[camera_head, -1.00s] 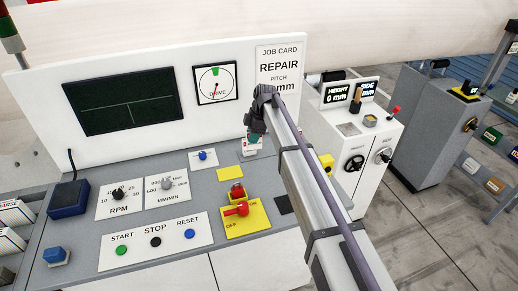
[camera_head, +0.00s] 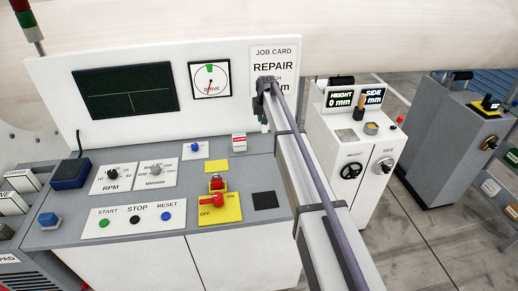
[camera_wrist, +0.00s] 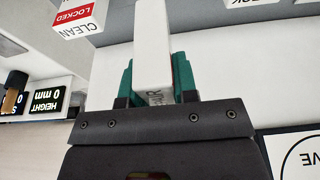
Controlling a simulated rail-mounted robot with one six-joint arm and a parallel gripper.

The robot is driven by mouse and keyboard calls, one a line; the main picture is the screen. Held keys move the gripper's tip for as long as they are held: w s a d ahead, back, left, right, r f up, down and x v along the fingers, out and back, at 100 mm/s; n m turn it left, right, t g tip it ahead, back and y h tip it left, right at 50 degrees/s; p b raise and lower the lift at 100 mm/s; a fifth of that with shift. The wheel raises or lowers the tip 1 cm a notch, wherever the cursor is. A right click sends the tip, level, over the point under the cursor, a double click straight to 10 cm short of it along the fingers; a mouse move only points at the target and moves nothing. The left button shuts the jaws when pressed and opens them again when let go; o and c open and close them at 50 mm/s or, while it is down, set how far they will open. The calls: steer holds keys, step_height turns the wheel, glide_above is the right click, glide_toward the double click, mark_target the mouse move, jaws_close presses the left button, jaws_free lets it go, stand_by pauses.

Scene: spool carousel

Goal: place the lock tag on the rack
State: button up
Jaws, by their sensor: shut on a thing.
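My gripper (camera_wrist: 157,76) has teal fingers shut on a white block (camera_wrist: 152,45) in the wrist view. Dark letters show on its near end, partly hidden; I cannot tell from them whether it is the lock tag. A red and white tag (camera_head: 239,141) stands at the back of the console, left of and below my gripper (camera_head: 264,118) in the head view. It also shows in the wrist view (camera_wrist: 76,17), marked LOCKED and CLEAN, apart from my fingers. My gripper is in front of the job card (camera_head: 258,53). I cannot make out a rack.
The grey console (camera_head: 140,228) bears knobs, buttons and a yellow-plated red switch (camera_head: 212,199). Its upright white panel (camera_head: 150,122) is close behind my gripper. A large pale cylinder (camera_head: 200,25) lies behind.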

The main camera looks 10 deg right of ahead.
step_height(320, 180, down, 10)
steer(key=b, duration=1)
steer(key=shift+f, duration=0.25)
steer(key=shift+r, duration=0.3)
steer(key=shift+f, duration=0.3)
steer(key=o, duration=0.9)
steer(key=shift+r, duration=0.1)
